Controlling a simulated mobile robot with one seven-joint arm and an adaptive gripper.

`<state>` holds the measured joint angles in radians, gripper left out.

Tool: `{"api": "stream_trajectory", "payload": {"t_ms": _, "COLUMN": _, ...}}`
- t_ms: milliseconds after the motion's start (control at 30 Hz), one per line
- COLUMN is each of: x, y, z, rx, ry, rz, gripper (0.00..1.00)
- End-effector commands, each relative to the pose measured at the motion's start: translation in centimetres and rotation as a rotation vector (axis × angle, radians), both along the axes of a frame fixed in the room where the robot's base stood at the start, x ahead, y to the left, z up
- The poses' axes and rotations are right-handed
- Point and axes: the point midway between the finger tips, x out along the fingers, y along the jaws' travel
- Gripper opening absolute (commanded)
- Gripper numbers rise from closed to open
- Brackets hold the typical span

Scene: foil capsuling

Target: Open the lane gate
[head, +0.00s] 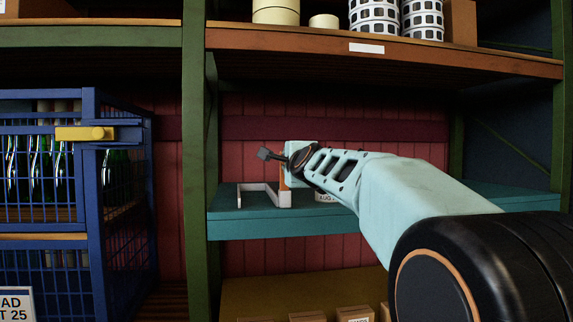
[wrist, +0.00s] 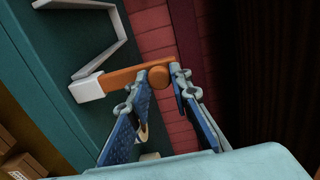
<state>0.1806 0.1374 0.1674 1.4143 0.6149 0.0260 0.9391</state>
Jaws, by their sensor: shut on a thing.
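An orange bar (wrist: 119,78) with a round knob at its end stands out from a white block (wrist: 86,88) on the teal shelf in the wrist view. I take it to be the lane gate's arm. In the head view a strip of the orange bar (head: 283,178) shows beside my wrist. My gripper (wrist: 160,74) has one finger on each side of the knob and is shut on it. A pale angled rail (wrist: 116,42) lies beside the bar and also shows in the head view (head: 266,204). My wrist partly hides the bar in the head view.
A blue wire cage (head: 90,215) with bottles and a yellow latch (head: 84,133) stands at the left. A green post (head: 195,150) stands between it and the teal shelf (head: 240,225). A wooden shelf (head: 400,54) with rolls is above, and small boxes (head: 354,314) are below.

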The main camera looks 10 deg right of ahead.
Motion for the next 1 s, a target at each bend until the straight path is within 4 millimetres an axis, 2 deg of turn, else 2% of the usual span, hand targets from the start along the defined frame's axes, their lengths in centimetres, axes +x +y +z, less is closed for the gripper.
{"api": "stream_trajectory", "payload": {"t_ms": 267, "x": -0.01, "y": -0.11, "z": 0.14, "rx": -0.001, "ry": -0.002, "rz": -0.002, "gripper": 0.0}}
{"api": "stream_trajectory", "payload": {"t_ms": 300, "x": -0.01, "y": -0.11, "z": 0.13, "rx": -0.001, "ry": -0.002, "rz": -0.002, "gripper": 0.22}}
{"api": "stream_trajectory", "payload": {"t_ms": 433, "x": -0.01, "y": -0.09, "z": 0.1, "rx": -0.002, "ry": -0.002, "rz": -0.002, "gripper": 0.36}}
{"api": "stream_trajectory", "payload": {"t_ms": 1000, "x": 0.09, "y": 0.15, "z": 0.67, "rx": -0.002, "ry": 0.0, "rz": 0.003, "gripper": 0.36}}
